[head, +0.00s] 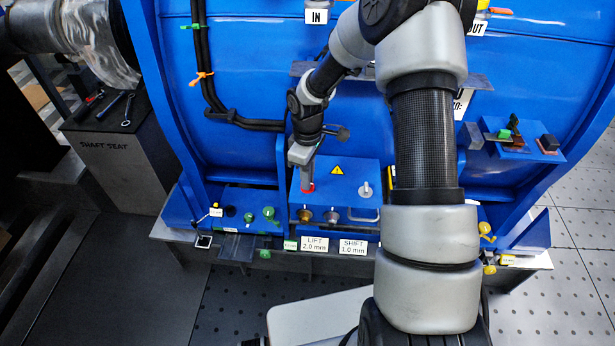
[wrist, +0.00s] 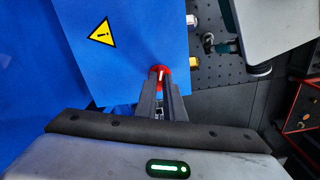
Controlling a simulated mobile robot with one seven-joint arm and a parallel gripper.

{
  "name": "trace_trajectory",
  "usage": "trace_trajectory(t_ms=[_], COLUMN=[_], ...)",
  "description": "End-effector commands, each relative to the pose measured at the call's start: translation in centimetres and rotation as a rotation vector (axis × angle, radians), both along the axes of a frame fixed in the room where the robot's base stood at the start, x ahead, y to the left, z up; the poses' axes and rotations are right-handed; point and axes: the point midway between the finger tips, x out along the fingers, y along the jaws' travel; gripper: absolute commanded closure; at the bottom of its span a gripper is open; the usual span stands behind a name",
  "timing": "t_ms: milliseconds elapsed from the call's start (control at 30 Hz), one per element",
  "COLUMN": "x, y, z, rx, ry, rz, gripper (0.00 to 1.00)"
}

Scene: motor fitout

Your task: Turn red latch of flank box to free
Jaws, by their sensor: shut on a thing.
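The flank box (head: 344,180) is a blue box with a yellow warning triangle, low on the front of the big blue motor housing. Its red latch (head: 308,188) is on the left part of the box's upper face. My gripper (head: 307,183) reaches down onto it from above. In the wrist view the red latch (wrist: 159,71) shows between the fingertips of my gripper (wrist: 161,84), with a white mark on it. The fingers are shut on the latch and hide part of it. The box face (wrist: 130,50) with its triangle also shows there.
A silver knob (head: 365,190) and a grey handle (head: 364,214) are on the box to the right of the latch. Labels LIFT (head: 314,244) and SHIFT (head: 353,247) sit below. Green knobs (head: 268,213) stand to the left. A grey SHAFT SEAT stand (head: 115,150) is at far left.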

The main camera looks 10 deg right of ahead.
Motion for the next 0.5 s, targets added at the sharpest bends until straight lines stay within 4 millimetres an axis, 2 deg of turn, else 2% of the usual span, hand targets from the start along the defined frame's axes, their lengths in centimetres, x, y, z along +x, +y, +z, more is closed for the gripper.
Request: trace_trajectory(t_ms=[200,500], x=[0.00,0.03], y=[0.02,-0.05], z=[0.08,0.07], rx=[0.000,-0.001], ry=[0.000,-0.001], rz=[0.161,0.291], gripper=[1.00,1.00])
